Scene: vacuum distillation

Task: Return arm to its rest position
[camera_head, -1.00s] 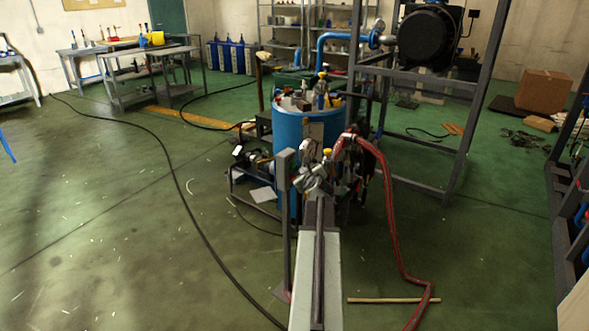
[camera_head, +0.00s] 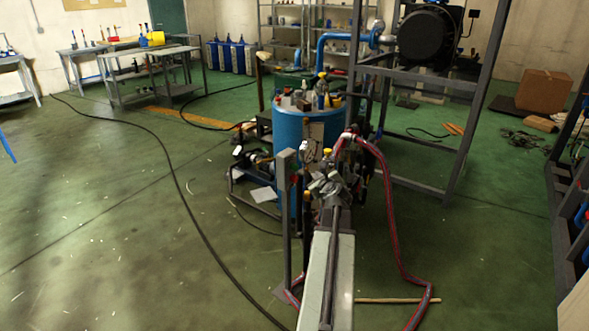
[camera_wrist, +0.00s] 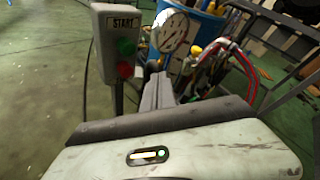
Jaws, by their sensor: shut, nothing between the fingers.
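My arm reaches forward from the bottom of the head view, and my gripper (camera_head: 325,182) is at its far end, in front of the blue drum (camera_head: 299,137). The gripper is shut and empty. In the wrist view my gripper (camera_wrist: 158,85) points at the machinery, with its fingers closed together. A grey START box (camera_wrist: 122,50) with a green and a red button is just left of the fingers, apart from them. In the head view its grey post (camera_head: 286,215) stands left of my arm.
A round white gauge (camera_wrist: 172,30) is beyond the fingers. A red hose (camera_head: 388,220) runs down to the floor on the right. A grey frame (camera_head: 455,150) carries a black motor (camera_head: 429,38). A black cable (camera_head: 178,170) crosses the open floor on the left.

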